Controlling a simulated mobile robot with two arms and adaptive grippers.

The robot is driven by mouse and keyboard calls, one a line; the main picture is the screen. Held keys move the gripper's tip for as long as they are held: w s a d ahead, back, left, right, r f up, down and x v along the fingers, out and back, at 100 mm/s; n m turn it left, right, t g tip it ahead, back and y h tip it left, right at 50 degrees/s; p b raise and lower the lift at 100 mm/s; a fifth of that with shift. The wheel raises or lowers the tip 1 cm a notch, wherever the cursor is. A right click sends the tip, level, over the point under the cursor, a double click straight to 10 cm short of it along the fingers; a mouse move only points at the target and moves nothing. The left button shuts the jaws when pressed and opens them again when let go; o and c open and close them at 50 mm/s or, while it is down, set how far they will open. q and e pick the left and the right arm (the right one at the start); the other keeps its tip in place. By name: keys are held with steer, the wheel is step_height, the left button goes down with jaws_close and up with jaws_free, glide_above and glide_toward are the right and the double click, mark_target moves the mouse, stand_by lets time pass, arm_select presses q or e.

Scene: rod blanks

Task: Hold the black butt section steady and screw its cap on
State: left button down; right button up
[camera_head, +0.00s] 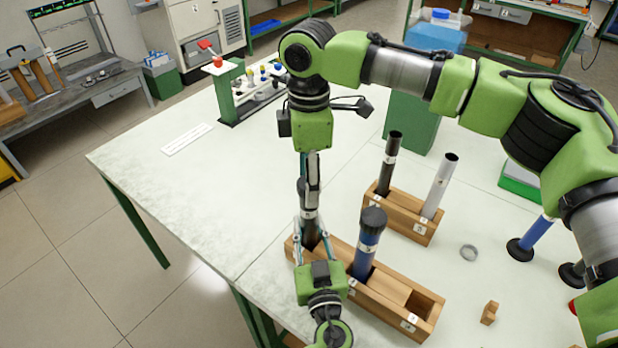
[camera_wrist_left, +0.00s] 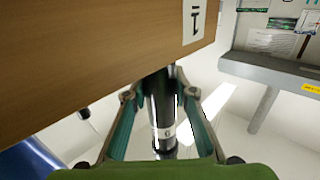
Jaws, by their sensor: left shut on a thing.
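The black butt section (camera_head: 310,233) stands upright in the left end slot of the long wooden rack (camera_head: 378,302). My left gripper (camera_head: 312,240) reaches it from the front and is shut on it just above the rack. In the left wrist view the black tube (camera_wrist_left: 160,112), with a pale label band, runs between the fingers of my left gripper (camera_wrist_left: 160,97). My right gripper (camera_head: 311,205) points down from above at the tube's top. Its fingers are seen edge-on and cover part of a dark piece there. I cannot make out the cap or the fingers' grip clearly.
A blue section (camera_head: 366,250) with a dark top stands in the same rack, right of my left gripper. Behind it a smaller rack (camera_head: 405,218) holds a black tube (camera_head: 391,160) and a grey tube (camera_head: 440,185). A ring (camera_head: 469,253) and wooden block (camera_head: 489,313) lie right. The table's left is mostly clear.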

step_height(320, 180, up, 12)
stand_by(0.5)
arm_select(q)
steer(key=c, duration=1.6)
jaws_free()
steer(key=s, duration=0.4)
steer(key=s+d, duration=0.1)
steer(key=s, duration=0.3)
steer(key=s+d, duration=0.1)
steer(key=s, duration=0.3)
arm_select(e)
steer(key=shift+f, duration=0.1)
